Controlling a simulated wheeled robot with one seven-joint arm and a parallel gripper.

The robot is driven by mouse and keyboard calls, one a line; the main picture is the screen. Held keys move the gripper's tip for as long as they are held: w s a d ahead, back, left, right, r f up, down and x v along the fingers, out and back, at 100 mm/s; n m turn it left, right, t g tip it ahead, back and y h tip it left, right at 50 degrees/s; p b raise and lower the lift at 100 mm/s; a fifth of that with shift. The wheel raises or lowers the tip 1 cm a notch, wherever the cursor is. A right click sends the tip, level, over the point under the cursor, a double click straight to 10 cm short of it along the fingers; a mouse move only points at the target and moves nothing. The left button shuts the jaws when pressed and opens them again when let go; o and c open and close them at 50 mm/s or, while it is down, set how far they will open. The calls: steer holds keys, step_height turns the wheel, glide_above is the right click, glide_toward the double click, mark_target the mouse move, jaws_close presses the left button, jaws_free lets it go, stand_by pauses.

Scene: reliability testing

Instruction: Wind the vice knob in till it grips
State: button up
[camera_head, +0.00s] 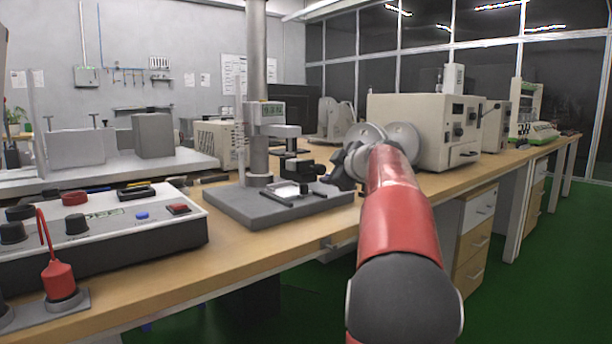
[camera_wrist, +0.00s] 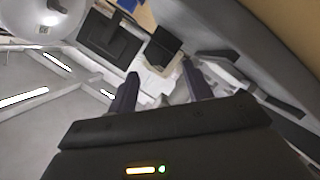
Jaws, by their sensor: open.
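The test stand (camera_head: 258,100) is a grey column with a display unit on a flat grey base plate (camera_head: 235,206). A small dark vice-like fixture (camera_head: 298,169) sits low on the stand, above a pale plate. Its knob cannot be told apart from the dark parts around it. My gripper (camera_head: 330,172) is just right of this fixture, partly hidden by my red arm. In the wrist view my gripper (camera_wrist: 160,70) has its two dark fingers apart, with pale and dark parts of the stand beyond them. I cannot tell whether a finger touches the knob.
A control box (camera_head: 105,225) with knobs and a red lead stands at the left of the wooden bench (camera_head: 230,262). A cream instrument (camera_head: 425,125) stands behind my arm at right. Two dark rods lie on the base plate. The bench's front strip is clear.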

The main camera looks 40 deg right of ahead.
mark_target(323, 170)
steer(key=shift+w+d, duration=0.4)
steer(key=shift+w, duration=0.25)
steer(key=p+x, duration=0.2)
steer(key=x, duration=0.5)
steer(key=shift+w, duration=0.1)
steer(key=c, duration=1)
